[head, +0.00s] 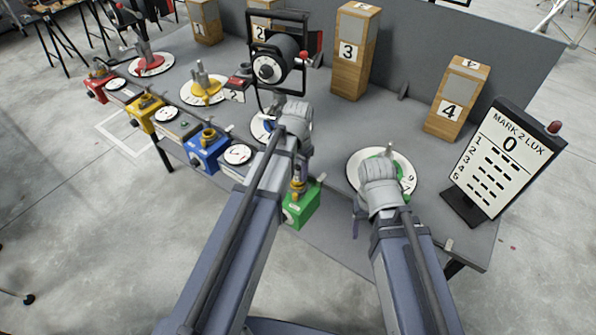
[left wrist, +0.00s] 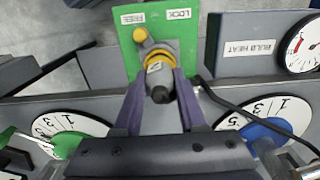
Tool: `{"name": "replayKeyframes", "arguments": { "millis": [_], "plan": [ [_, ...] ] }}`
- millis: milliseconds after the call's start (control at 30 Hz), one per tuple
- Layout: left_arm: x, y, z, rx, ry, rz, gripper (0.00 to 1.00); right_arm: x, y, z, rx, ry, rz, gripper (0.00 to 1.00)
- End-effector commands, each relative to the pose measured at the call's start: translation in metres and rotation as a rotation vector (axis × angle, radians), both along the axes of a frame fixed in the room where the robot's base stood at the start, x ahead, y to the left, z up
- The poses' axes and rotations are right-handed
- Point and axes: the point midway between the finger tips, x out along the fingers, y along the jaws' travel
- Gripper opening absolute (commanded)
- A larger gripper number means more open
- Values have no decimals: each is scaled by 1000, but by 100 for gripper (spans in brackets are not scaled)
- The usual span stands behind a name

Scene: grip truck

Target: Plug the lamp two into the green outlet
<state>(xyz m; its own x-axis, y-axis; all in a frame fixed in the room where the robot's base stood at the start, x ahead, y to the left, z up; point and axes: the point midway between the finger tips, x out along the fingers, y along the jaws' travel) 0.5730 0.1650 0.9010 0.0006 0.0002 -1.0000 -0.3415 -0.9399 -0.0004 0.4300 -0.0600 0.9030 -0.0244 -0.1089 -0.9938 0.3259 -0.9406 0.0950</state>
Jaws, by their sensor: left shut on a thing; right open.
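Lamp two (head: 270,66) is a dark floodlight in a frame on the table; a tag (head: 235,96) marked 2 stands beside it. The green outlet (head: 301,207) is at the table's front edge and shows in the left wrist view (left wrist: 127,49), with FREE and LOCK labels. Its yellow knob (left wrist: 140,35) lies on the FREE side. My left gripper (left wrist: 157,88) is shut on a grey plug (left wrist: 158,70) with a 2-like mark, at the outlet's yellow ring. How deep it sits, I cannot tell. My right gripper (head: 384,168) is open over a white dial (head: 358,166); its fingers are mostly hidden.
Blue (head: 207,153), yellow (head: 168,121) and red (head: 96,88) outlets line the front edge to the left. A lux display (head: 507,160) reading 0 stands at the right. Wooden blocks marked 3 (head: 350,52) and 4 (head: 452,108) stand behind. A black cable (left wrist: 222,99) runs beside my left gripper.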

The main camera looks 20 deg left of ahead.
Motion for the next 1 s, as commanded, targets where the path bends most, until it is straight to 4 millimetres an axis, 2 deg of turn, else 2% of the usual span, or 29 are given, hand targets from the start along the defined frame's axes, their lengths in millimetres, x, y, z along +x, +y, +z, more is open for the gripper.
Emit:
{"name": "replayKeyframes", "arguments": {
  "millis": [500,533,800,1000],
  "plan": [
    [0,0,-10,0,0,0,0,0,0,-10,0,0,0,68],
    [0,0,-9,0,0,0,44,0,0,-9,0,0,0,68],
    [0,0,-8,0,0,0,74,0,0,-8,0,0,0,68],
    [0,0,-8,0,0,0,76,0,0,-9,0,0,0,68]
  ]
}}
